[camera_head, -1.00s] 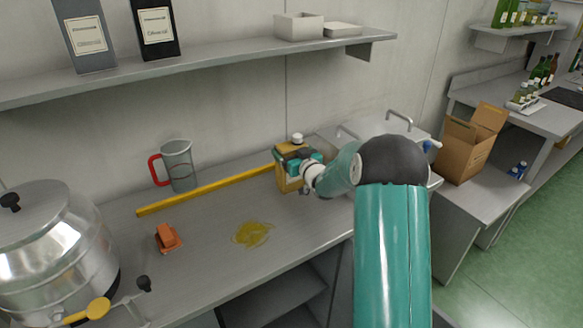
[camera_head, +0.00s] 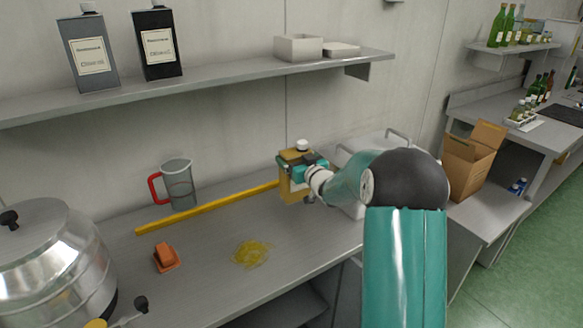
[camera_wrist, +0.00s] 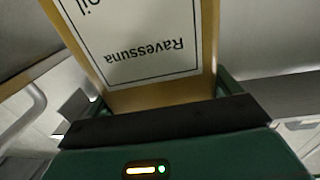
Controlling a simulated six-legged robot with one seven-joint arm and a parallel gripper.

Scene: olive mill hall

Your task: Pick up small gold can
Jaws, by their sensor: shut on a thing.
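The small gold can (camera_head: 292,188) has a white cap and is held at my gripper (camera_head: 306,172) in the head view. It appears upright, near the far end of the yellow bar, and seems raised above the metal counter. In the wrist view the gold can (camera_wrist: 206,45) fills the top middle, with a white label reading "Ravessuna" upside down. My gripper (camera_wrist: 165,110) is shut on the can, with a green finger on its right side. The can's base is partly hidden in the head view.
A grey jug with red handle (camera_head: 179,185), yellow bar (camera_head: 205,210), orange object (camera_head: 165,257) and yellow spill (camera_head: 252,253) are on the counter (camera_head: 210,285). A shelf (camera_head: 210,85) hangs above. A steel vessel (camera_head: 50,265) stands left, a cardboard box (camera_head: 470,165) right.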

